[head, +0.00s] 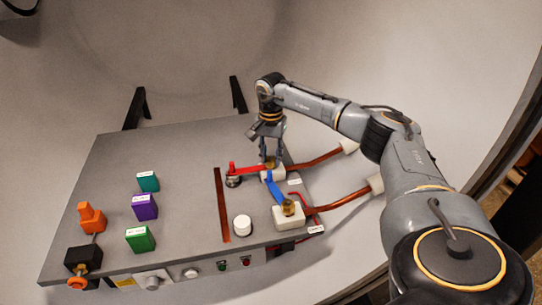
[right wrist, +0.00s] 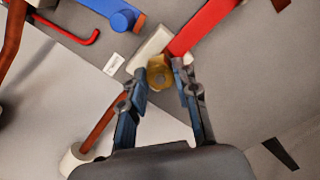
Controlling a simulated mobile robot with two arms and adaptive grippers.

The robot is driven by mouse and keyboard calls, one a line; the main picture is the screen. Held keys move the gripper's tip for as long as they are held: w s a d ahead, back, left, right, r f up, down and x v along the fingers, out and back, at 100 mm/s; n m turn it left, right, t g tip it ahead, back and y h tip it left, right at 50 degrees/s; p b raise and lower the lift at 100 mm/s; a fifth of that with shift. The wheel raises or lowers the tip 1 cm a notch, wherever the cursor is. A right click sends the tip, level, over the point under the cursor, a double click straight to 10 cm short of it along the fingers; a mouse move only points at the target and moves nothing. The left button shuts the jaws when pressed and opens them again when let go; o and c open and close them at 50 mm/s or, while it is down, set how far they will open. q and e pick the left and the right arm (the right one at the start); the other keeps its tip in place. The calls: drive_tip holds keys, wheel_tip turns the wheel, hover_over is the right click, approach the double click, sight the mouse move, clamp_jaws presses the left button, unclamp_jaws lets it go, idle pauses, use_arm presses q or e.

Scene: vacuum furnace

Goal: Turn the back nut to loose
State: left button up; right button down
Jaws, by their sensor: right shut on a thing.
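The back nut (head: 270,164) is brass and sits on the rear white block (head: 266,175) at the right side of the grey panel. My right gripper (head: 269,157) comes down on it from above, with its fingers around it. In the right wrist view the nut (right wrist: 159,75) shows between the two fingertips (right wrist: 163,72), which are closed on its sides. The front nut (head: 288,207), also brass, stands on the nearer white block (head: 290,219). My left gripper is not in view.
A red bar (head: 249,169) and a blue bar (head: 275,187) lie close to the back nut. Copper rods (head: 318,160) run right to the curved wall. A white knob (head: 242,225) and coloured blocks (head: 145,206) stand on the panel (head: 185,165).

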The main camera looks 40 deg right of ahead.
sight(271, 158)
drive_tip(key=shift+r, duration=0.1)
idle(0.3)
drive_tip(key=c, duration=1)
unclamp_jaws()
wheel_tip(271, 158, up, 12)
